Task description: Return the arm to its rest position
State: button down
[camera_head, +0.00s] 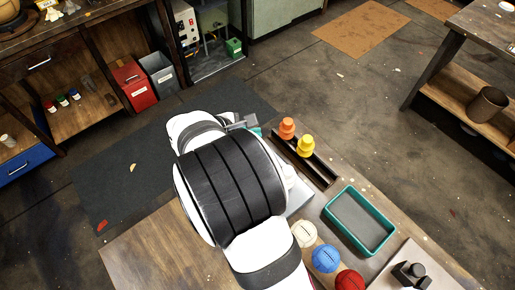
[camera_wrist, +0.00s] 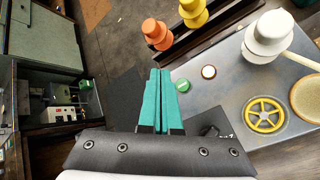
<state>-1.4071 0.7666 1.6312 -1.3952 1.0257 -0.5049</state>
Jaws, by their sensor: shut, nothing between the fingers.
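My gripper (camera_wrist: 160,76) has teal fingers pressed together with nothing between them. In the wrist view it hangs over the edge of the worktable. In the head view my arm covers most of the gripper, and only a grey and teal bit shows beyond the arm. White (camera_head: 305,233), blue (camera_head: 326,258) and red (camera_head: 349,281) balls sit in a row near the bottom of the head view, away from the gripper. A teal-rimmed tray (camera_head: 391,234) with a grey floor lies to their upper right and looks empty.
A dark rack (camera_head: 318,168) holds an orange piece (camera_head: 287,128) and a yellow piece (camera_head: 306,146) close to the gripper. In the wrist view, a white stacked piece (camera_wrist: 268,38), a yellow wheel (camera_wrist: 264,115) and a green cap (camera_wrist: 183,85) stand on a grey plate. Open floor lies beyond.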

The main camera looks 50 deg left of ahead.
dwell(0.5)
jog(key=w+d+r+m+g+h, duration=0.1)
jog(key=w+d+r+m+h, duration=0.2)
jog(key=d, duration=0.4)
jog(key=w+d+r+m+g, duration=0.1)
jog(key=w+d+r+m, duration=0.1)
jog(key=w+d+m, duration=0.4)
jog(key=s+d+r+m+g+h, duration=0.15)
jog(key=d+m, duration=0.25)
jog(key=d, duration=0.5)
jog(key=s+d+r+m+g, duration=0.1)
jog(key=d+r+m+g, duration=0.2)
jog(key=d, duration=0.6)
jog(key=s+d+m+g+y, duration=0.1)
jog(key=s+d+m+y, duration=0.1)
jog(key=s+d+m, duration=0.3)
jog(key=s+d+r+m+g+y, duration=0.1)
jog(key=s+d+m, duration=0.4)
jog(key=s+m, duration=0.7)
jog(key=shift+d+m+g+y, duration=0.3)
jog(key=shift+m+g+y, duration=0.15)
jog(key=shift+y, duration=0.7)
